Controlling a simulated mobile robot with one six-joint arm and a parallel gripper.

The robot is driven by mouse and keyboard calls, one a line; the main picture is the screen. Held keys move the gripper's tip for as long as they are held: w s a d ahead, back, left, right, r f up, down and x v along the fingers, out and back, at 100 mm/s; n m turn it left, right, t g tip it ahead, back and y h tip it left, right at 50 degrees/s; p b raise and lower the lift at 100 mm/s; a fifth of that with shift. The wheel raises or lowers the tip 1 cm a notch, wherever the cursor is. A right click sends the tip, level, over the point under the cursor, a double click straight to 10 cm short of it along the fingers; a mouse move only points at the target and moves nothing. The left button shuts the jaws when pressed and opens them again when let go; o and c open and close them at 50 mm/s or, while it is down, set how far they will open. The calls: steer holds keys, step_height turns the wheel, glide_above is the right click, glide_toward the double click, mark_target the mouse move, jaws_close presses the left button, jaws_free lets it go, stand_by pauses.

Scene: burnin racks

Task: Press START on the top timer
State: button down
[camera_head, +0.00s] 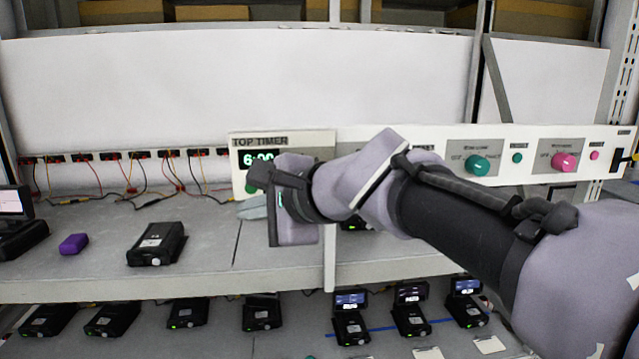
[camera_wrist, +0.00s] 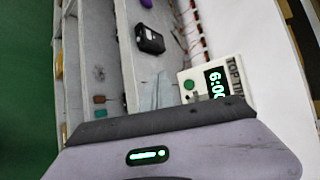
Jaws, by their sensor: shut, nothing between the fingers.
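The top timer (camera_head: 310,143) is a cream panel labelled TOP TIMER at the back of the upper shelf. Its green display (camera_head: 256,157) reads about 6:00, partly covered by my arm. A green round button (camera_head: 250,187) lies below the display, partly hidden by my gripper. In the wrist view the timer (camera_wrist: 241,84) appears turned sideways, with the green button (camera_wrist: 189,84) clear. My gripper (camera_head: 257,174) is shut and empty in front of the timer's lower part. In the wrist view its small tip (camera_wrist: 194,98) shows just below the button; contact cannot be told.
A pale grey-blue item (camera_head: 250,208) lies on the shelf below the timer. A black device (camera_head: 156,243) and a purple block (camera_head: 73,243) sit to the left. A long panel with a teal knob (camera_head: 477,165) and a pink knob (camera_head: 563,161) extends right. Several devices fill the lower shelf.

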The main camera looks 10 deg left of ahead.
steer(key=p, duration=0.2)
glide_toward(241, 195)
steer(key=shift+w+a+f, duration=0.35)
steer(key=shift+a+f, duration=0.2)
steer(key=shift+a, duration=0.25)
steer(key=shift+w+a+f, duration=0.3)
steer(key=shift+a+f, duration=0.25)
steer(key=shift+a, duration=0.3)
stand_by(0.5)
steer(key=shift+w+a, duration=0.15)
steer(key=shift+w, duration=0.25)
steer(key=shift+w, duration=0.35)
stand_by(0.5)
steer(key=shift+s, duration=0.15)
steer(key=shift+s+b, duration=0.55)
steer(key=shift+s, duration=0.1)
steer(key=shift+s+d+b, duration=0.25)
steer(key=shift+s+b, duration=0.1)
steer(key=shift+s, duration=0.45)
steer(key=shift+s+d+b, duration=0.25)
steer(key=shift+s+b, duration=0.05)
steer(key=shift+s, duration=0.5)
steer(key=shift+s+d+b, duration=0.2)
steer(key=shift+s+b, duration=0.15)
steer(key=shift+s, duration=0.45)
